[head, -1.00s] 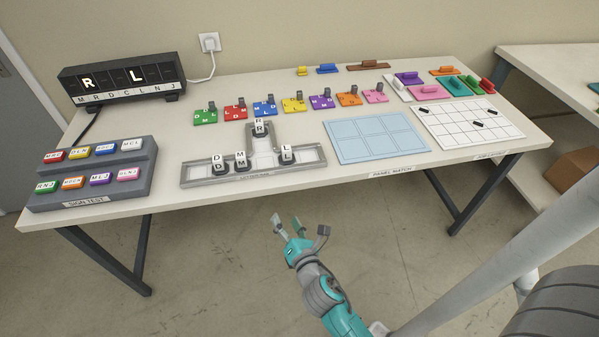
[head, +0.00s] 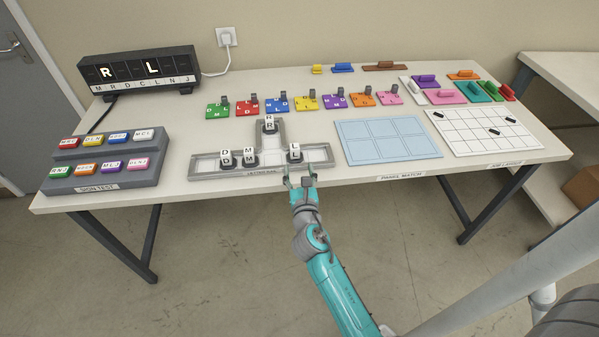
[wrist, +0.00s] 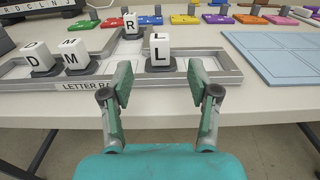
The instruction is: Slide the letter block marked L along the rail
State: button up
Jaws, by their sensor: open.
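The letter block marked L (head: 294,153) stands upright on its dark base in the right part of the grey letter rail (head: 210,174). It also shows in the wrist view (wrist: 159,50). My gripper (head: 300,175) is open at the rail's front edge, just in front of the L block. In the wrist view my gripper's two fingers (wrist: 158,88) are spread wide, with the L block ahead between them and nothing held. Blocks D (head: 225,158) and M (head: 249,157) stand side by side left of the middle. Block R (head: 269,124) stands in the rear branch.
A black display (head: 138,70) at the back left shows lit R and L. A stepped stand (head: 108,178) with coloured tags is at left. Coloured letter tiles (head: 277,106) stand behind the rail. A blue panel board (head: 388,142) and a white grid (head: 485,132) lie right.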

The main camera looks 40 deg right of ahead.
aim_at(295, 150)
jog(key=x, duration=1)
jog(key=shift+w+d, duration=0.25)
jog(key=shift+w, duration=0.05)
grip_shut()
